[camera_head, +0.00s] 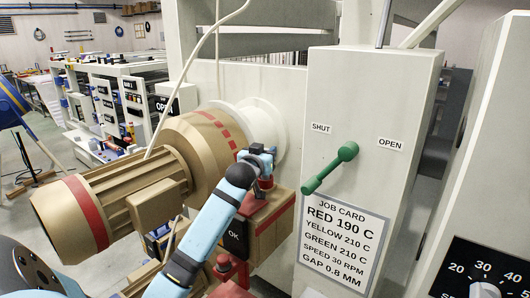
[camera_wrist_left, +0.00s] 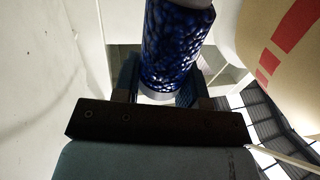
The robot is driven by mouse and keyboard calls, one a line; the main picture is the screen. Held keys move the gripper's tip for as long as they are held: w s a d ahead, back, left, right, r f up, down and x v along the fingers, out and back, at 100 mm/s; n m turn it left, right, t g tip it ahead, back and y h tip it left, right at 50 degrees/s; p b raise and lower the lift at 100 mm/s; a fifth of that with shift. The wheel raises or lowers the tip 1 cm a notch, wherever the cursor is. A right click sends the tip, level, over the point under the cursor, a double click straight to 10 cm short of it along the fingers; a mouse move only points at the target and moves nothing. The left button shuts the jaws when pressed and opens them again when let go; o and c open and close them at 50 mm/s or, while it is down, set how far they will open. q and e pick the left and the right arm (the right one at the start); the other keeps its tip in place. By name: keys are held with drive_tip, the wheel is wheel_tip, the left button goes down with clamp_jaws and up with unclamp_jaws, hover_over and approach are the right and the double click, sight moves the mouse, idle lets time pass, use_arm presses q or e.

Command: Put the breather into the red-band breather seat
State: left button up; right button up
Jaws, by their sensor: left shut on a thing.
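The breather (camera_wrist_left: 175,45) shows in the left wrist view as a clear-looking cylinder of dark blue grains with a silver rim. My left gripper (camera_wrist_left: 158,88) is shut on it, with a finger on each side. In the head view, my left gripper (camera_head: 260,157) is above the brown gearbox box (camera_head: 272,222), beside the white flange. A small red-ringed part (camera_head: 265,183) shows just under the gripper, on or over the box top. The gripper and arm partly hide this spot. I cannot tell whether the breather touches a seat there. My right gripper is not in view.
A brown motor (camera_head: 90,205) with red bands lies left of the gripper. A white cabinet (camera_head: 365,120) with a green lever (camera_head: 330,168) and a job card (camera_head: 340,245) stands close on the right. A red fitting (camera_head: 228,268) shows lower down, beside my arm.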

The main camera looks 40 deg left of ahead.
use_arm(q)
drive_tip(key=shift+r+p, duration=0.85)
drive_tip(key=shift+r, duration=0.2)
drive_tip(key=shift+p, duration=0.5)
idle(1.0)
drive_tip(key=shift+f+b, duration=0.5)
drive_tip(key=shift+f, duration=0.65)
drive_tip(key=o, duration=1)
